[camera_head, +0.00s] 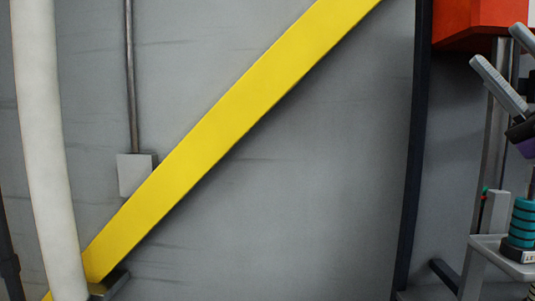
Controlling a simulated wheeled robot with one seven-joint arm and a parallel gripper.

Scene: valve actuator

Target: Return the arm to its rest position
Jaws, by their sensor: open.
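My gripper (495,45) is at the upper right edge of the head view. Its two grey fingers point up and to the left, with a gap between them and nothing in the gap. Behind the fingers is a dark body with a purple part, cut off by the picture edge. The rest of my arm is out of the frame. The fingers appear in front of a steel post and just below an orange-red box (478,20); I cannot tell how far apart they are in depth.
A yellow beam (220,125) crosses a grey wall (300,210) diagonally. A white pipe (45,140) stands left, near a conduit with a small box (134,175). A dark post (412,160) stands right. A teal-and-black stacked part (523,222) is at the lower right edge.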

